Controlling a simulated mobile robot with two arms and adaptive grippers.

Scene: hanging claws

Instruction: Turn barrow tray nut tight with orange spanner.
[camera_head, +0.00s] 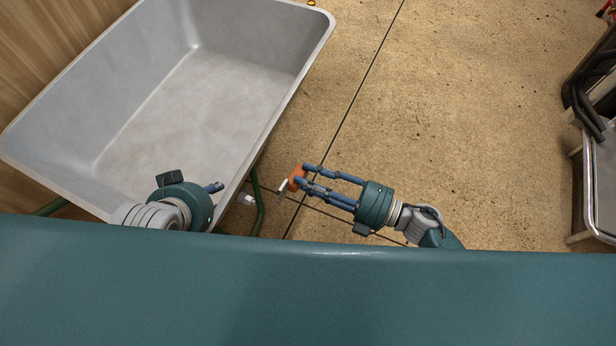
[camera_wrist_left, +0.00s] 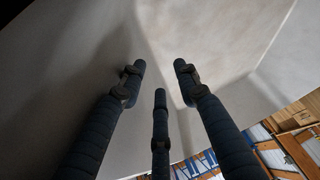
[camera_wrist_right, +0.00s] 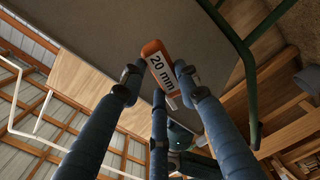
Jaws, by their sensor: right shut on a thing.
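The grey barrow tray (camera_head: 190,110) fills the left of the head view. The orange spanner (camera_head: 297,176) is held in my right gripper (camera_head: 308,176), just right of the tray's side; its orange handle (camera_wrist_right: 158,62), marked "20 mm", lies between the fingers in the right wrist view. Its metal head is mostly hidden there. My left gripper (camera_head: 215,187) is over the tray's near right corner; in the left wrist view its fingers (camera_wrist_left: 160,70) are apart and empty before the tray wall. A small pale piece (camera_head: 246,198) by the tray's side may be the nut; I cannot tell.
A green barrow leg (camera_head: 258,205) stands below the tray's right side. The concrete floor (camera_head: 450,110) is clear in the middle. A metal-framed grey surface (camera_head: 606,180) and black curved parts (camera_head: 588,95) stand at the right edge. A wooden wall (camera_head: 40,40) is at the left.

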